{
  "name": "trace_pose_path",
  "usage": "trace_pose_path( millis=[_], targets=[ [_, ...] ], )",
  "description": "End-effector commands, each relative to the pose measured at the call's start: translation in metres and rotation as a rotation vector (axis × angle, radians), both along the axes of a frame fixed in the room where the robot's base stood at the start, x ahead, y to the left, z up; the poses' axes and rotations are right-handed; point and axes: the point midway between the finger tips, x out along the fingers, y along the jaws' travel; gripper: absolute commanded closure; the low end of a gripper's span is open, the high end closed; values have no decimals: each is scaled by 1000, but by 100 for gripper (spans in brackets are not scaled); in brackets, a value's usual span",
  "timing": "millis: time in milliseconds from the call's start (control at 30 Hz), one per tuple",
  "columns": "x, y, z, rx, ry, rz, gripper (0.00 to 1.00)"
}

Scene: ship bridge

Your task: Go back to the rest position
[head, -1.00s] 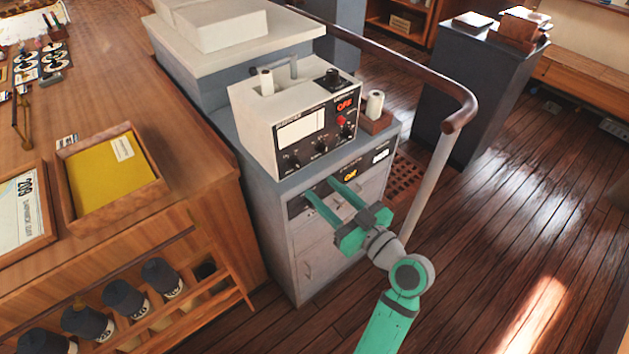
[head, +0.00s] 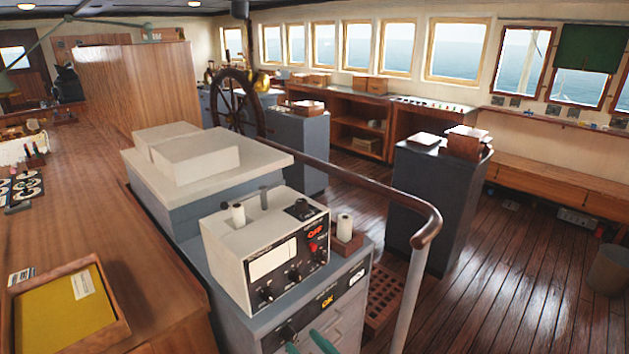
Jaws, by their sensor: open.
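My gripper (head: 308,345) shows only as two green fingertips at the bottom edge of the head view. The fingers are apart, with nothing seen between them. They are in front of the grey cabinet (head: 345,327), below the white instrument box (head: 265,246) with its dials and display. The rest of my arm is below the picture.
A brown handrail (head: 350,180) on a pale post (head: 410,295) curves round the cabinet's right side. A dark blue pedestal (head: 440,200) stands beyond it. A wooden counter (head: 90,235) with a yellow tray (head: 65,315) fills the left. Wooden floor (head: 520,270) is open at right.

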Motion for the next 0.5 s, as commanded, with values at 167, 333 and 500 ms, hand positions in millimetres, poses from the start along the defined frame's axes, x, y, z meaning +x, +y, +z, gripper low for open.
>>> trace_pose_path(
  millis=[167,333,500],
  targets=[
    [-25,-2,-64,43,130,-165,58],
    [-60,-9,-111,54,216,-314,58],
    [-103,-17,-147,42,271,-445,58]
  ],
)
